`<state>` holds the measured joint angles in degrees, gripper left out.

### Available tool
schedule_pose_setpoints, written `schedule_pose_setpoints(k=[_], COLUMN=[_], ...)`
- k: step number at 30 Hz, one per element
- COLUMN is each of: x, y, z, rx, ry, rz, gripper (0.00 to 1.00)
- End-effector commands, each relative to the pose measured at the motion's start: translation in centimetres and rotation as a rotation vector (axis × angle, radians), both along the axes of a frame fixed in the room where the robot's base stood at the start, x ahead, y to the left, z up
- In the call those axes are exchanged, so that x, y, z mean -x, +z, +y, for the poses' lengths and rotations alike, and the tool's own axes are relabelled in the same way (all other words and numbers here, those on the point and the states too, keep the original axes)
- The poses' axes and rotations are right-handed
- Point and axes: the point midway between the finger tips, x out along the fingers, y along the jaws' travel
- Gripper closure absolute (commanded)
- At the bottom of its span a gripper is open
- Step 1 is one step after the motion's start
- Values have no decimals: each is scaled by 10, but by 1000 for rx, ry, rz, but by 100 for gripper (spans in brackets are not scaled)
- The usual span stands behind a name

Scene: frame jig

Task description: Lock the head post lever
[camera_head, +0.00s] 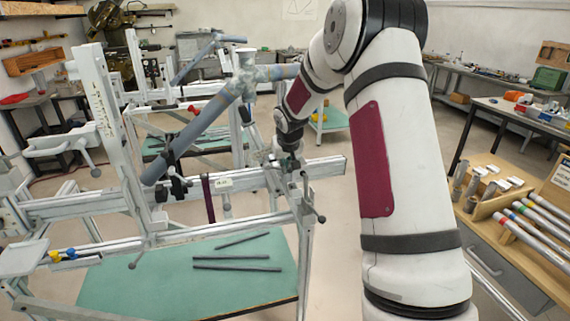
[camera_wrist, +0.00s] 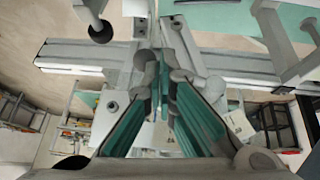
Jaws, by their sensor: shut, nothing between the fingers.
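The grey metal jig (camera_head: 130,203) holds a blue-grey tube frame (camera_head: 205,125) that slopes up to the right. My gripper (camera_head: 288,160) is at the right part of the jig's long rail, partly hidden by my own arm. In the wrist view my gripper (camera_wrist: 163,75) has its teal-padded fingers brought together, empty, over the jig. A lever with a dark ball knob (camera_head: 320,217) hangs just right of and below my gripper. The wrist view shows ball-ended levers at upper left (camera_wrist: 100,30) and upper right (camera_wrist: 308,27), both apart from the fingers. I cannot tell which is the head post lever.
The jig's rail (camera_wrist: 90,55) runs across the wrist view. A green shelf (camera_head: 180,288) with dark rods lies below the jig. A wooden bench (camera_head: 490,250) with tubes stands at right. Another jig (camera_head: 190,75) stands behind. Bare floor shows between jig and bench.

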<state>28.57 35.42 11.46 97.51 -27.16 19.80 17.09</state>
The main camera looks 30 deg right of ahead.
Motion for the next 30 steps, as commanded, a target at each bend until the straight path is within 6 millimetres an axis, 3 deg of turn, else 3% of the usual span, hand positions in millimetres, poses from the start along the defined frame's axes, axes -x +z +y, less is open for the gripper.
schedule_pose_setpoints(k=[9, 30], x=[1, 1], y=[-10, -12], z=[-2, -1], rx=[0, -1], ry=[-2, 0], rz=[2, 2], gripper=[100, 100])
